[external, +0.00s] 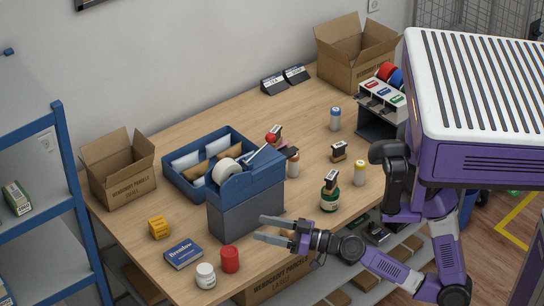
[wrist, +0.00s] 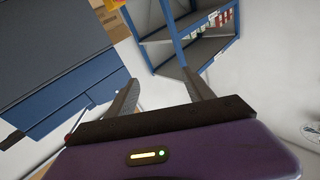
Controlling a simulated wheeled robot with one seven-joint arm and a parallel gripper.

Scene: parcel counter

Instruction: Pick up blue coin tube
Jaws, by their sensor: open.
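The blue coin tube (external: 335,119) appears to be the small pale cylinder with a blue cap, upright on the table (external: 240,112) toward the back right in the external view. My gripper (external: 259,229) is open and empty near the front of the table, beside the grey-and-blue tape dispenser box, far in front of the tube. In the wrist view the two fingers (wrist: 159,76) are spread, with nothing between them. The tube is not seen in the wrist view.
The dispenser box (external: 246,210) stands by my gripper; it also shows in the wrist view (wrist: 60,65). A yellow-capped tube (external: 359,173), an orange tube (external: 293,165), a green bottle (external: 329,198) and stamps stand nearby.

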